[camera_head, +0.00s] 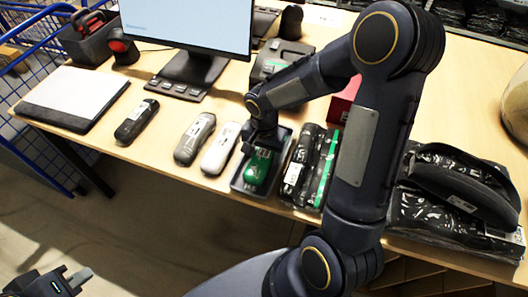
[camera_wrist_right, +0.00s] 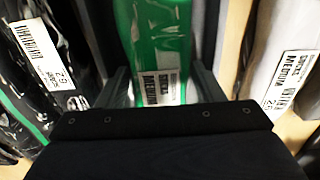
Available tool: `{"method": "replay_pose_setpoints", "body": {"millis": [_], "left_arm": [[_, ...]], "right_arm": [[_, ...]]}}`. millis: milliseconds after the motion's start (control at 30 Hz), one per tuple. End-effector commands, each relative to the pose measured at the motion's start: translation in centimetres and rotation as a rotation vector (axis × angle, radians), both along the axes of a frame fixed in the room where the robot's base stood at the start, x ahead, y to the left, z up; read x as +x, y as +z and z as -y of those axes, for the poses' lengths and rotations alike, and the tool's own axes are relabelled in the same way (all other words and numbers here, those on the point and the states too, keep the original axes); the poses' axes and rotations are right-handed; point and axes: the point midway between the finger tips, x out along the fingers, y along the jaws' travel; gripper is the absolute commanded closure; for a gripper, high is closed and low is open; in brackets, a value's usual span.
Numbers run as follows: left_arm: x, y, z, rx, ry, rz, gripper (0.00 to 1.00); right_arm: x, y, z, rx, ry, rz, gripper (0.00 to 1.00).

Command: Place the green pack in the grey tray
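The green pack (camera_head: 257,170) lies inside the grey tray (camera_head: 240,187), near the front edge of the table. My right gripper (camera_head: 262,142) reaches down over the far end of the pack. In the right wrist view the green pack (camera_wrist_right: 160,40), with a white label, runs between the two fingers of the right gripper (camera_wrist_right: 162,85). The fingers are close to its sides; I cannot tell whether they press on it. My left gripper (camera_head: 68,280) is low at the bottom left, away from the table, with nothing visible in it.
Left of the tray lie a white pack (camera_head: 220,149), a grey pack (camera_head: 195,138) and a black pack (camera_head: 137,121). Close on its right are black packs with green (camera_head: 325,167). A monitor (camera_head: 190,22) stands behind; large black bags (camera_head: 445,215) lie at the right.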

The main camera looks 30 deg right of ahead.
Motion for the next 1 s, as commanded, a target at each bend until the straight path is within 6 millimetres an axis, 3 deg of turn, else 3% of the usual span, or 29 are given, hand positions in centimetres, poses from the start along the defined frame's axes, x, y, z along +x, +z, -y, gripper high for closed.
{"method": "replay_pose_setpoints", "body": {"millis": [167,600,833,1000], "left_arm": [[0.0,0.5,0.0,0.0,0.0,0.0,1.0],[0.0,1.2,0.0,0.0,0.0,0.0,1.0],[0.0,1.3,0.0,0.0,0.0,0.0,1.0],[0.0,1.4,0.0,0.0,0.0,0.0,1.0]], "right_arm": [[0.1,0.8,0.0,0.0,0.0,0.003,0.39],[0.1,9.6,0.0,0.0,0.001,0.006,0.39],[0.0,12.1,0.0,0.0,0.002,0.004,0.39],[-2.4,14.2,0.1,0.041,0.084,0.058,0.39]]}}
